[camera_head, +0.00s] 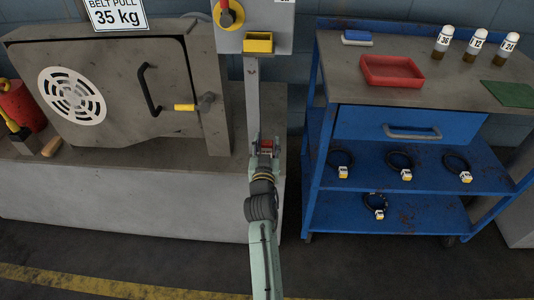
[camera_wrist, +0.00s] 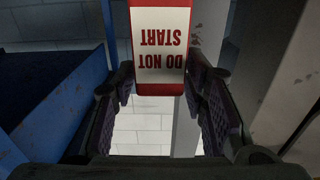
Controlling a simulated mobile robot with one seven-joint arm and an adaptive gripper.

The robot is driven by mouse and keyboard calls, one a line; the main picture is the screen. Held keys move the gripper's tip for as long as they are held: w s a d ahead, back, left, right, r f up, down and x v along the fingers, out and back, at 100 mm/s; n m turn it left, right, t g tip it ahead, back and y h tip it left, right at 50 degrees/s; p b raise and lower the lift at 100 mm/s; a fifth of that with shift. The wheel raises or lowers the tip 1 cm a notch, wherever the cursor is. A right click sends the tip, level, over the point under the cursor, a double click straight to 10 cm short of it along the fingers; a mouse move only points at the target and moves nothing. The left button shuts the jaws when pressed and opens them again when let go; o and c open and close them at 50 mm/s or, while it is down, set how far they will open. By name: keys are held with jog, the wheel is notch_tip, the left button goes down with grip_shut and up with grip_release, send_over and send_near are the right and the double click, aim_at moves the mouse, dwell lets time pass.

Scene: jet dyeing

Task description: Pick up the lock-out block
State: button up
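The lock-out block is a red block (camera_wrist: 161,87) with a white label reading "DO NOT START", upside down in the wrist view. It also shows as a small red patch (camera_head: 266,146) at the end of my arm in the head view. The block's upper part runs out of the wrist view. In the head view my gripper (camera_head: 265,147) is in front of the grey post, below the yellow holder (camera_head: 258,42).
A machine with a handled door (camera_head: 130,85) stands on the left. A blue cart (camera_head: 370,125) on the right carries a red tray (camera_head: 391,70), vials and several tagged rings. A control box with a red knob (camera_head: 227,18) is above the post. The floor in front is clear.

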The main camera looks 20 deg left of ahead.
jog(key=c, duration=0.8)
grip_shut()
jog(key=shift+r, duration=0.1)
